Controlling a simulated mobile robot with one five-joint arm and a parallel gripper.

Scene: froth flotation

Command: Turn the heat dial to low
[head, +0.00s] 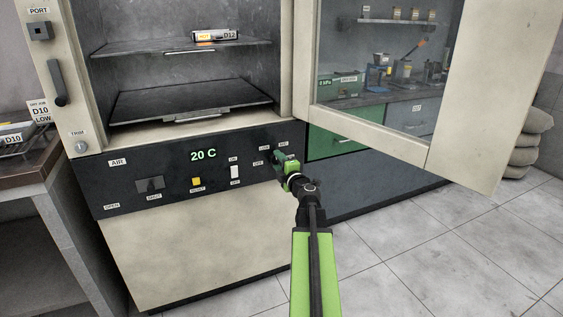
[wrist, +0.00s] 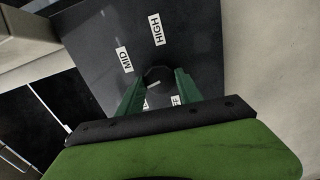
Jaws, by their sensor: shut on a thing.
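The heat dial (wrist: 157,75) is a dark round knob on the oven's black control panel (head: 125,182). My gripper (head: 280,164) is at the right end of this panel, with its green fingers on either side of the dial, shut on it. In the wrist view, a HIGH label (wrist: 158,29) and a MID label (wrist: 124,60) show around the dial. A label ending in F (wrist: 176,99) is partly covered by a finger, and another is mostly hidden between the fingers. I cannot tell which label the dial points at.
The oven display (head: 203,155) reads 20 C. The glass oven door (head: 465,100) stands open to the right, above and beyond my arm. A yellow reset button (head: 196,182) and a white switch (head: 234,172) sit left of the dial. The tiled floor (head: 420,260) at right is clear.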

